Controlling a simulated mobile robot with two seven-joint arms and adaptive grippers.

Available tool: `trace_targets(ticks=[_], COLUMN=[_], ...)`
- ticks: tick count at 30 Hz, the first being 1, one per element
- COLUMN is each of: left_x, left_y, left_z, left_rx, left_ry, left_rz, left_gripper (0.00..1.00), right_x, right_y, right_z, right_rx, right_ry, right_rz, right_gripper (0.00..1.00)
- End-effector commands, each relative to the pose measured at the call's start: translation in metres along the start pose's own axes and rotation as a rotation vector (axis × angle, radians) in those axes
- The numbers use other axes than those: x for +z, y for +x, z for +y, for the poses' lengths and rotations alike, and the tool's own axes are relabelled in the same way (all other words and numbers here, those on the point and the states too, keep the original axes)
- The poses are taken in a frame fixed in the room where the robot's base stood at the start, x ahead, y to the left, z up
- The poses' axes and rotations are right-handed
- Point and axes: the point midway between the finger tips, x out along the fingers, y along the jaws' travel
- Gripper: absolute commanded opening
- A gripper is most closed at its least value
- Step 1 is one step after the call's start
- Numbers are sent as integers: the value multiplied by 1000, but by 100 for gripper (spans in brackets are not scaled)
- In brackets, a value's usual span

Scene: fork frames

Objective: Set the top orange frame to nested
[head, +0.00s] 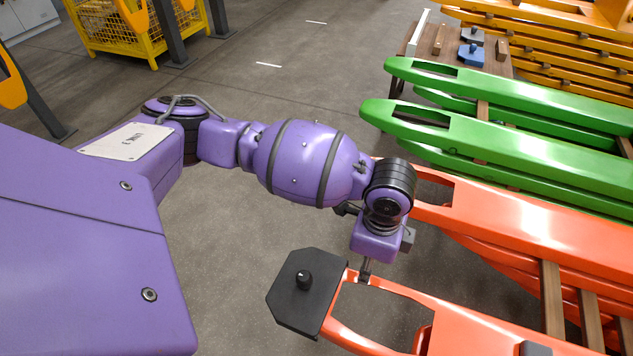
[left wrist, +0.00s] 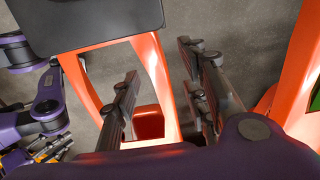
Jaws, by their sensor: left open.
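The near orange frame part (head: 470,325) runs in from the lower right of the head view. Its open-slotted end carries a black plate with a knob (head: 295,300). A second orange part (head: 530,225) lies farther back, with more orange parts beneath it. I cannot tell whether both belong to one frame. My left gripper (head: 365,270) is over the near orange end, beside the black plate. In the left wrist view, my left gripper (left wrist: 167,100) is open, with an orange bar (left wrist: 156,75) showing between its fingers. Contact cannot be made out.
Wooden slats (head: 552,300) lie between the orange parts. Stacked green frames (head: 510,150) lie beyond them, and yellow-orange frames (head: 560,55) stand at the back right. A yellow mesh crate (head: 120,35) stands at the upper left. Grey floor (head: 300,85) is open in the middle.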

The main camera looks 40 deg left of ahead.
Motion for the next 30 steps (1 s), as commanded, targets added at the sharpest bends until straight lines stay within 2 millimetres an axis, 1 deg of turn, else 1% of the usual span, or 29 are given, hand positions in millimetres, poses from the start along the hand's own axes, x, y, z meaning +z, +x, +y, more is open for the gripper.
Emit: trace_targets(ticks=[2, 9, 12, 15, 18, 25, 26, 30], left_x=[-1, 0, 0, -1, 0, -1, -1, -1], left_y=[9, 49, 62, 71, 75, 75, 75, 75], left_z=[0, 0, 0, 0, 0, 0, 0, -1], left_rx=[0, 1, 1, -1, -1, -2, -2, -3], left_ry=[2, 1, 1, 2, 2, 2, 2, 2], left_rz=[0, 0, 0, 1, 0, 1, 1, 1], left_gripper=[41, 41, 41, 41, 41, 41, 39, 21], right_x=[7, 35, 37, 33, 27, 14, 14, 16], right_y=[1, 4, 6, 9, 12, 15, 15, 14], right_z=[0, 3, 4, 3, 3, 2, 2, 2], right_rx=[1, 7, 8, 6, 4, 1, 1, 2], right_ry=[1, 8, 8, 6, 2, -2, -2, -2], right_rz=[-11, -59, -61, -52, -39, -16, -16, -19], right_gripper=[40, 40, 40, 40, 40, 40, 40, 40])
